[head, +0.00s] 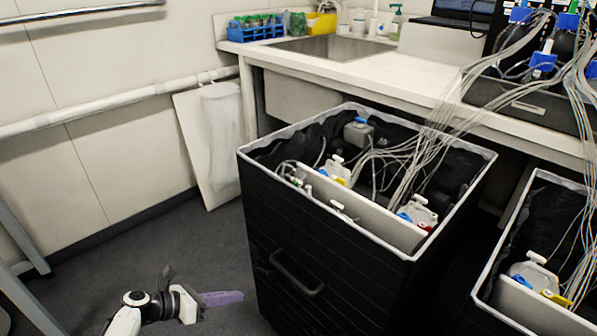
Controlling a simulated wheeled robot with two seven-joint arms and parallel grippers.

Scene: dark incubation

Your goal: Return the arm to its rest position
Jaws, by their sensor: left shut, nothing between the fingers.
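My left gripper (232,297) is low in the lower left of the head view, over the grey floor and to the left of a black bin. Its purplish fingers point right and are shut with nothing between them. My white and black left wrist shows beside it. The gripper appears apart from the bin, with floor visible between them. My right arm and gripper are not in view.
The open black bin (290,300) holds bottles and tubing. A second bin (510,322) stands at right. A white counter (385,72) with a sink (330,47) and blue tube rack (255,32) is behind. Grey floor (185,245) is clear at left.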

